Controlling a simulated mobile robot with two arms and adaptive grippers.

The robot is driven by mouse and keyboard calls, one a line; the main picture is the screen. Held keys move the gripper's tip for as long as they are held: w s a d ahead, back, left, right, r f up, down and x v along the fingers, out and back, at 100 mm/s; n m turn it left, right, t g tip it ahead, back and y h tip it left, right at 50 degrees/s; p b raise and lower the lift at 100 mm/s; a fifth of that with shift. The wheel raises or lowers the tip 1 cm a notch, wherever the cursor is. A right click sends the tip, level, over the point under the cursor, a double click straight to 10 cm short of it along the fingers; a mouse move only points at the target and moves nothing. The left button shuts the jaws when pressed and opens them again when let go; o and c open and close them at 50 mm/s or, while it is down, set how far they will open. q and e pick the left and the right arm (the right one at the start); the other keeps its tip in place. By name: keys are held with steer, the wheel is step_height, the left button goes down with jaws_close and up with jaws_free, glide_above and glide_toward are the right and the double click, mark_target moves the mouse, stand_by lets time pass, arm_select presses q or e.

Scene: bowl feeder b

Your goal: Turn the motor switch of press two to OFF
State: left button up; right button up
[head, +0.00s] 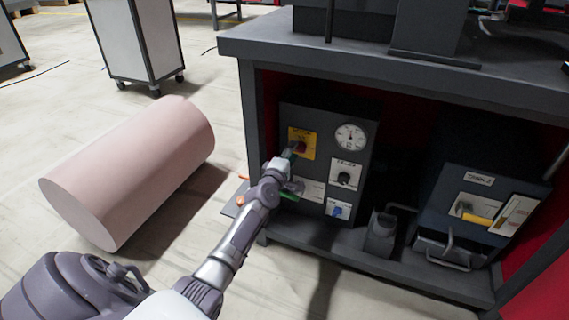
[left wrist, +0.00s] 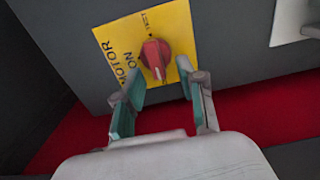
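The motor switch is a red rotary knob (left wrist: 155,54) on a yellow plate (left wrist: 118,35) lettered MOTOR and ON. In the head view the yellow plate (head: 307,137) sits at the upper left of a dark control panel (head: 321,117), with the red knob (head: 299,147) partly behind my gripper. My left gripper (head: 297,172) is in front of the panel. The knob lies just beyond the fingertips; contact cannot be told.
A gauge (head: 350,137), a black knob (head: 345,178) and a blue knob (head: 338,212) share the panel. The bench top (head: 350,62) overhangs it. A second unit (head: 452,185) stands right. A pink cylinder (head: 130,170) lies on the floor left.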

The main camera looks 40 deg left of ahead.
arm_select(q)
steer(key=v, duration=1.1)
steer(key=shift+d+r, duration=0.1)
